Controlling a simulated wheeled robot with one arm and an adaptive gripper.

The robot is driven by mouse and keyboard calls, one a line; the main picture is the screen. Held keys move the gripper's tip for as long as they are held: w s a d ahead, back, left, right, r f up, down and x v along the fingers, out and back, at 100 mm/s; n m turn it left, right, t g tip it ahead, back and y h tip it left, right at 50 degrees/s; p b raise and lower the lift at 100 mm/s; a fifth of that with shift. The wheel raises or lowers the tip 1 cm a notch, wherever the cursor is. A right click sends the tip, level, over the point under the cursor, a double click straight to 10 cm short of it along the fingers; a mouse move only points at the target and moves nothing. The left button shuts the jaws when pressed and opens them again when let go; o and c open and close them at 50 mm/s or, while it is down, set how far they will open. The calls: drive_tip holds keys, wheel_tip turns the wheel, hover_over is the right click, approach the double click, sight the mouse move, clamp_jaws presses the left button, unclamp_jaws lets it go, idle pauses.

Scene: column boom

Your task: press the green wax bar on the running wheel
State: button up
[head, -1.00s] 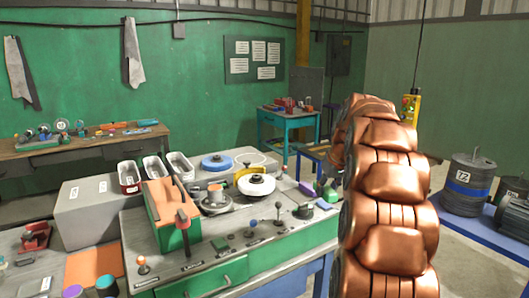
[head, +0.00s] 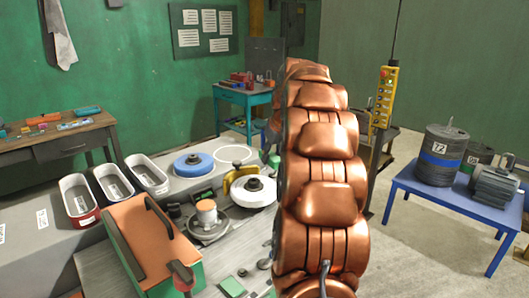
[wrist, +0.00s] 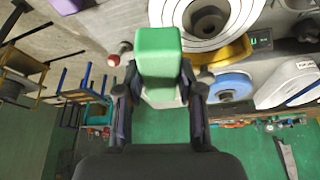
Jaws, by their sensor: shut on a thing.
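In the wrist view the green wax bar (wrist: 158,52) sits between the fingers of my gripper (wrist: 160,88), which is shut on it. The white wheel (head: 255,196) and a blue wheel (head: 193,167) show on the bench in the head view. The blue wheel also shows in the wrist view (wrist: 232,80). Stills do not show which wheel turns. My copper arm hides my gripper in the head view.
A yellow guard (head: 231,179) stands against the white wheel. Several metal trays (head: 113,184) and an orange-topped green box (head: 140,238) are on the left. A red knob (wrist: 125,48) is close left of the bar. A blue table (head: 458,206) with drums stands right.

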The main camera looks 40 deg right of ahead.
sight(270, 180)
drive_tip(key=shift+s+f+b, duration=0.1)
drive_tip(key=shift+f+b, duration=0.65)
drive_tip(key=shift+f, duration=2.05)
drive_tip(key=shift+f+b, duration=0.35)
drive_tip(key=shift+f, duration=0.35)
idle(1.3)
drive_tip(key=shift+r, duration=0.15)
drive_tip(key=shift+r+p, duration=1.05)
drive_tip(key=shift+r, duration=2.9)
